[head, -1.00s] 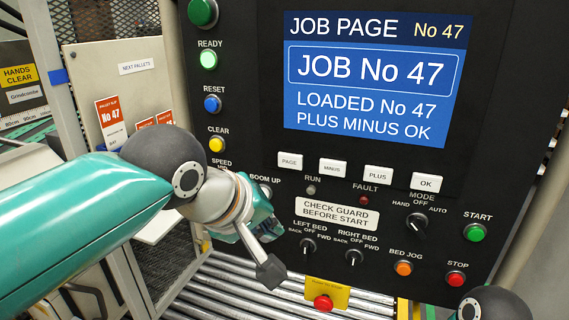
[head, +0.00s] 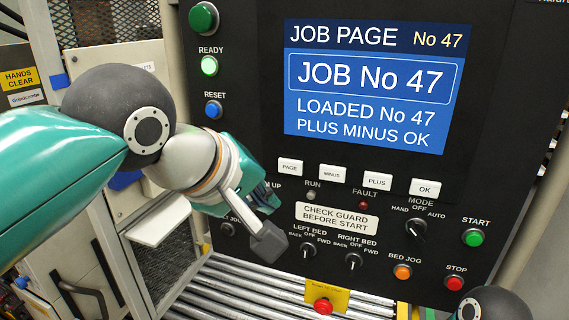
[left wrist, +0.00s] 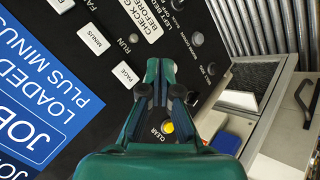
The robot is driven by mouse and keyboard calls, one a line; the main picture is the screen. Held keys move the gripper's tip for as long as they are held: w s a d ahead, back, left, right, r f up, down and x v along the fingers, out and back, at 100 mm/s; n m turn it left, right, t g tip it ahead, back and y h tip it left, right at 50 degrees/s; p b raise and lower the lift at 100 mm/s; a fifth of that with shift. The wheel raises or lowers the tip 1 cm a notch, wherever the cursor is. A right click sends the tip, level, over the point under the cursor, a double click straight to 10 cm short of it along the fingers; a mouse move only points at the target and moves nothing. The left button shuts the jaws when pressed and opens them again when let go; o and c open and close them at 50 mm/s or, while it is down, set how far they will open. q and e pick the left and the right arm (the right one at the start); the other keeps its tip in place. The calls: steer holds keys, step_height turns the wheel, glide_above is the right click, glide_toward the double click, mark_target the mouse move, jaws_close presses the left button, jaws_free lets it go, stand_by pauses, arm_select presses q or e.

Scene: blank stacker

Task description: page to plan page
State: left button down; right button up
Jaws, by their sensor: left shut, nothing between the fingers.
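The screen (head: 375,87) on the black panel reads JOB PAGE No 47, JOB No 47, LOADED No 47, PLUS MINUS OK. The white PAGE button (head: 290,167) is at the left of a row with MINUS (head: 332,174), PLUS (head: 377,181) and OK (head: 425,187). My left gripper (head: 272,203) is shut and empty, below and left of PAGE in the head view. In the left wrist view the closed fingers (left wrist: 162,75) point at the panel beside PAGE (left wrist: 124,74); contact cannot be told. My right gripper is out of view.
A lit green READY lamp (head: 209,66), a blue RESET button (head: 213,109), knobs such as MODE (head: 416,229), a green START button (head: 473,238) and a red STOP button (head: 455,283) share the panel. Metal rollers (head: 240,290) lie below. My left arm hides the panel's lower left.

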mark_target(284, 172)
arm_select(q)
steer(key=shift+w+d+p, duration=0.45)
steer(key=shift+w+p, duration=0.1)
steer(key=shift+w, duration=0.5)
steer(key=shift+w+d+p, duration=0.4)
steer(key=shift+w+p, duration=0.1)
steer(key=shift+w, duration=0.6)
steer(key=shift+w+d+p, duration=0.45)
steer(key=shift+w+p, duration=0.1)
steer(key=shift+w, duration=0.5)
steer(key=shift+w+d+p, duration=0.15)
steer(key=shift+w+p, duration=0.05)
steer(key=shift+p, duration=0.1)
